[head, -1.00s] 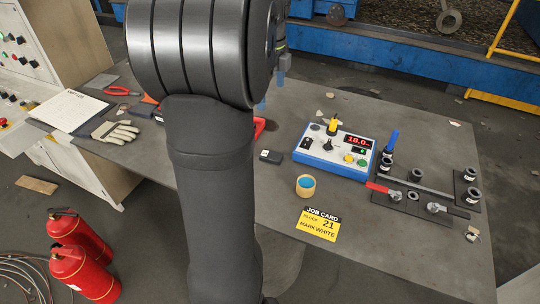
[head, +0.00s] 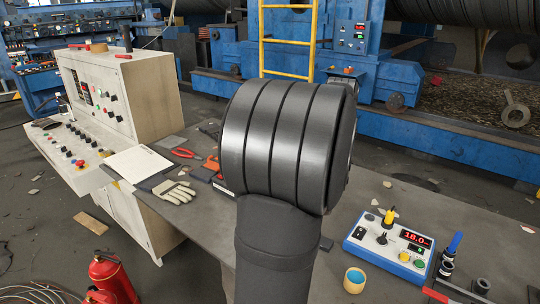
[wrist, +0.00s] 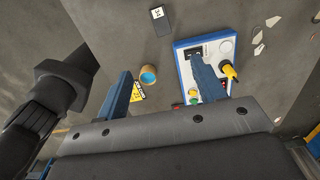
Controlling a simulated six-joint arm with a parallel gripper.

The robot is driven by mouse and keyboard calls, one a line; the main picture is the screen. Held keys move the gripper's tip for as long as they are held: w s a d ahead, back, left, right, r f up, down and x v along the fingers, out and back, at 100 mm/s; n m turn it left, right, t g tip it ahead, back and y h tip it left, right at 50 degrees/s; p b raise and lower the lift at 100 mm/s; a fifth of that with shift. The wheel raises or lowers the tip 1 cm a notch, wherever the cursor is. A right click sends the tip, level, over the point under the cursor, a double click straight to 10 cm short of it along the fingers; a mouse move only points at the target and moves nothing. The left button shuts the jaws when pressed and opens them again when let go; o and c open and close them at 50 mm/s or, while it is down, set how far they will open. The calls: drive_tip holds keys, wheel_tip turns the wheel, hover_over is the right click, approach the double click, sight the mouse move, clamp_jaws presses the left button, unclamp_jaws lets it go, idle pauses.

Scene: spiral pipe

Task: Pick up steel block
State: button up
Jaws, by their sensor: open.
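In the wrist view a small dark block (wrist: 160,20) with a white marked label lies flat on the grey table near the top edge. It may be the steel block, but I cannot tell its material. In the head view only a dark bit (head: 326,243) of it shows beside my arm. My gripper (wrist: 162,66) shows in the wrist view as two blue fingers set wide apart with nothing between them. It is above the table, apart from the block. In the head view my arm hides the gripper.
A blue-and-white control box (head: 388,244) with a yellow knob stands on the table (head: 400,190). A glove (head: 166,190), red pliers (head: 186,153) and paper (head: 138,163) lie at left.

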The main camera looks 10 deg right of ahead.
drive_tip(key=shift+f, duration=0.15)
drive_tip(key=shift+n+g+h, duration=0.4)
drive_tip(key=shift+g+h, duration=0.2)
drive_tip(key=shift+h, duration=0.1)
drive_tip(key=f, duration=1.1)
drive_tip(key=w+a+f, duration=0.1)
drive_tip(key=f, duration=0.5)
drive_tip(key=shift+f, duration=0.2)
drive_tip(key=shift+s+d+f, duration=0.15)
drive_tip(key=shift+f, duration=0.85)
drive_tip(key=shift+s+d+f, duration=0.1)
drive_tip(key=shift+d+f, duration=0.05)
drive_tip(key=shift+f, duration=0.85)
drive_tip(key=shift+s+d+f, duration=0.15)
drive_tip(key=shift+f, duration=0.85)
drive_tip(key=shift+c, duration=0.4)
drive_tip(key=c, duration=1.3)
drive_tip(key=shift+o, duration=0.2)
drive_tip(key=shift+r, duration=0.1)
